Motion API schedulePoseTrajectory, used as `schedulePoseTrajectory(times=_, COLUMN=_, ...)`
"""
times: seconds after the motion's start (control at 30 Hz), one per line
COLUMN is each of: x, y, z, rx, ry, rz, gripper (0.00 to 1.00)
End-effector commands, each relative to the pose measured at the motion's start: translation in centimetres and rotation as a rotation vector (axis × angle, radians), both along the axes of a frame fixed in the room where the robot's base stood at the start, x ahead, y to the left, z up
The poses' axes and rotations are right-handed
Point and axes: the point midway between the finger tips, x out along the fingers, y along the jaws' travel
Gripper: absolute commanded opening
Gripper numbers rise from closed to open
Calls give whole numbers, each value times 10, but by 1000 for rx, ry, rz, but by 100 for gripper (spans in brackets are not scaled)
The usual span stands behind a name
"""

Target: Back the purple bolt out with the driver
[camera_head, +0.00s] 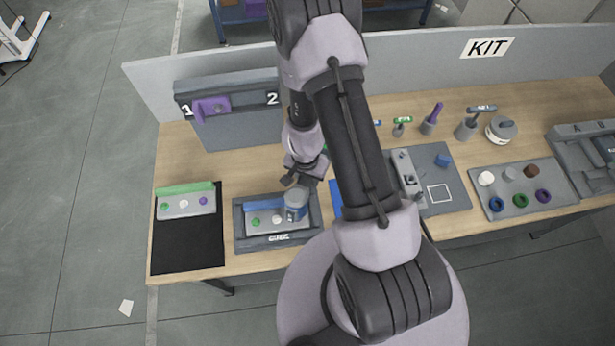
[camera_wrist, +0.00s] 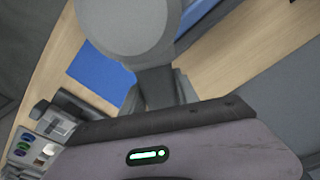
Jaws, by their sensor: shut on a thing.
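My gripper (camera_head: 305,172) is above the dark tray at the table's front. In the wrist view the jaws (camera_wrist: 156,88) are shut on the dark stem of a grey round-topped thing (camera_wrist: 128,25). It also shows in the head view with a bluish side (camera_head: 296,203), low over the tray's right half; whether it touches the tray I cannot tell. A purple piece (camera_head: 210,108) is on the upright panel by the 1. A small purple spot (camera_head: 203,201) is on the left plate. A purple-handled tool (camera_head: 437,112) stands upright at the back right. Which is bolt or driver is unclear.
The dark tray (camera_head: 242,243) has a plate with coloured spots. A black mat (camera_head: 187,252) lies left of it. A grey board (camera_head: 455,203) with a blue cube and a grey tray of rings (camera_head: 495,213) are to the right. A low wall with KIT runs behind.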

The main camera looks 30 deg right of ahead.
Motion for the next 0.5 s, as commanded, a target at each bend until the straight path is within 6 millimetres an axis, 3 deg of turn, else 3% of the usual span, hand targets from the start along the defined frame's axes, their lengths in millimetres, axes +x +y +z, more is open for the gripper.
schedulePoseTrajectory(times=0.5, x=0, y=0, z=-3, rx=0, ry=-1, rz=0, gripper=0)
